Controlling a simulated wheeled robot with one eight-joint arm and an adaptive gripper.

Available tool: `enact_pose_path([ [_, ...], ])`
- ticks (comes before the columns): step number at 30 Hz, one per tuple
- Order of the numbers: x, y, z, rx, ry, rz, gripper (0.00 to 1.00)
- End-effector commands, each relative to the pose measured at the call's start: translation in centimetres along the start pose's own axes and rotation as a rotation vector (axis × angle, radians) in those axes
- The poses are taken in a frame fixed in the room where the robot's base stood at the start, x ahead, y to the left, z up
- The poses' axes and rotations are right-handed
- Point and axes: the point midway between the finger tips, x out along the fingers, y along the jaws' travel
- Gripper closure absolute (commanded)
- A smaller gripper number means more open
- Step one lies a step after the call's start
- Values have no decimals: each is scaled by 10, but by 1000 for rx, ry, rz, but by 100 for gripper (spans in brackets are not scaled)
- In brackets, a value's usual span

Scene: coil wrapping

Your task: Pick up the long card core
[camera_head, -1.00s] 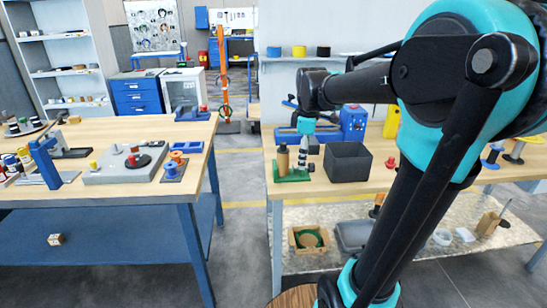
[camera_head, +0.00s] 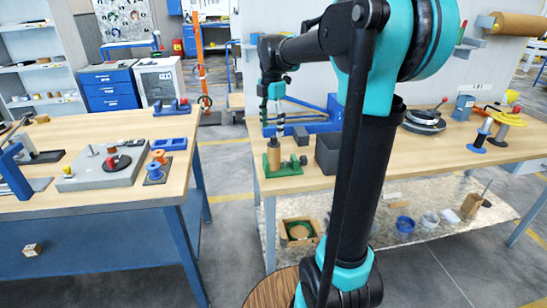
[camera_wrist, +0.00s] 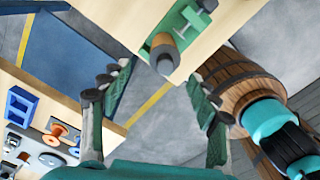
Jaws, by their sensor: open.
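A tan upright cylinder, which looks like the long card core (camera_head: 274,154), stands on a green stand (camera_head: 288,171) near the front left corner of the right-hand table. In the wrist view the core (camera_wrist: 164,57) appears end-on near the top middle, on the green stand (camera_wrist: 190,14), by the table edge. My gripper (camera_head: 272,130) is above the core in the head view. In the wrist view my gripper (camera_wrist: 154,85) has its two fingers spread wide with nothing between them. The core appears beyond the fingertips, apart from them.
A dark bin (camera_head: 329,153) stands right of the green stand, with a blue clamp-like tool (camera_head: 310,124) behind. A grey turntable (camera_head: 424,121) sits farther right. The left-hand bench (camera_head: 125,200) holds a grey fixture (camera_head: 102,173) and spools. An aisle separates the tables.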

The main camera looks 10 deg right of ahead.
Motion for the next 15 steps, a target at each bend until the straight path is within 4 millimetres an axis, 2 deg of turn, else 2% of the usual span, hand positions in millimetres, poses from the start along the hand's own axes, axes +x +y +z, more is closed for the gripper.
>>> enact_pose_path([
  [3, 20, 0, 0, 1, 0, 0, 39],
  [11, 38, -1, 0, 1, 0, 0, 39],
  [15, 55, -4, 2, 2, 0, 0, 39],
])
